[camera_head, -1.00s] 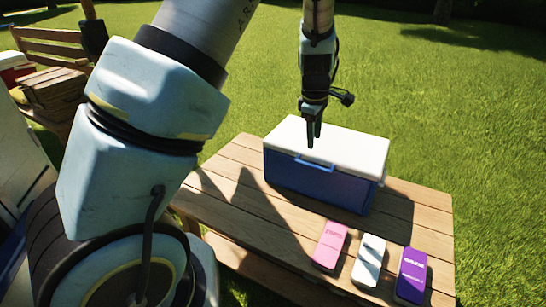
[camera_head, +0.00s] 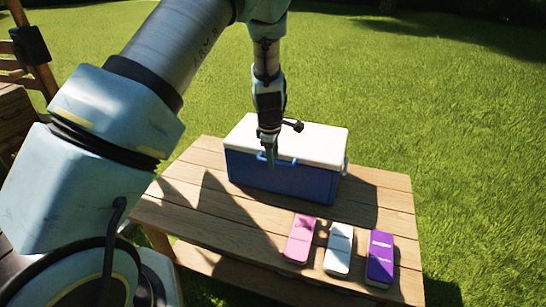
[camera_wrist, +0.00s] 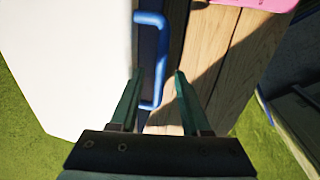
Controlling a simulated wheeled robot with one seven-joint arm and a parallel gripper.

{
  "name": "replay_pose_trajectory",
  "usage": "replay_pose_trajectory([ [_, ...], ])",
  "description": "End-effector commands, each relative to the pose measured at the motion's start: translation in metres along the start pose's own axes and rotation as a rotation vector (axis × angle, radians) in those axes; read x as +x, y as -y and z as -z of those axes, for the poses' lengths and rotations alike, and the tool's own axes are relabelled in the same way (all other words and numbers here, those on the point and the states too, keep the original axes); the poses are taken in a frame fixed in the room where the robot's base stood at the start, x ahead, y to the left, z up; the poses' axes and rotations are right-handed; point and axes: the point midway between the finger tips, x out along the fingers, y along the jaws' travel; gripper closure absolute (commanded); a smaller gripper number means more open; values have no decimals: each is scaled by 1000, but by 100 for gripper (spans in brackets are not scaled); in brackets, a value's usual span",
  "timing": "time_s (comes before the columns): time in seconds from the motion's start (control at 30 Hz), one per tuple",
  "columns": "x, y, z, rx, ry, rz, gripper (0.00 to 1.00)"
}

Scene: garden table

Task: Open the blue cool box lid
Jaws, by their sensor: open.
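The blue cool box (camera_head: 290,182) stands on the wooden table with its white lid (camera_head: 312,139) shut. A blue handle (camera_head: 283,162) sticks out from the front, just under the lid's edge. My gripper (camera_head: 269,163) is in front of the box at the handle's height and partly covers the handle. In the wrist view my gripper (camera_wrist: 154,88) is open. The blue handle (camera_wrist: 160,62) reaches down between its fingertips, close to the left finger. I cannot tell whether they touch. The white lid (camera_wrist: 65,65) fills the left of that view.
A pink pack (camera_head: 300,238), a white pack (camera_head: 339,249) and a purple pack (camera_head: 381,257) lie at the front right of the wooden table (camera_head: 235,220). The table's front left is bare, in partial shadow. Grass surrounds the table.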

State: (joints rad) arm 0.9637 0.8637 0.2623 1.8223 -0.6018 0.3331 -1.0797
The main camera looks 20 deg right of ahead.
Motion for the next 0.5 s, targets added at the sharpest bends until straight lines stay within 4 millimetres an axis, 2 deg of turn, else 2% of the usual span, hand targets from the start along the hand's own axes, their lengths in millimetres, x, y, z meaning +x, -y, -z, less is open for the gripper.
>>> replay_pose_trajectory([
  [0.23, 1, 0, 0, 0, 0, 0, 53],
  [0.5, 1, 0, 0, 1, 0, 0, 82],
])
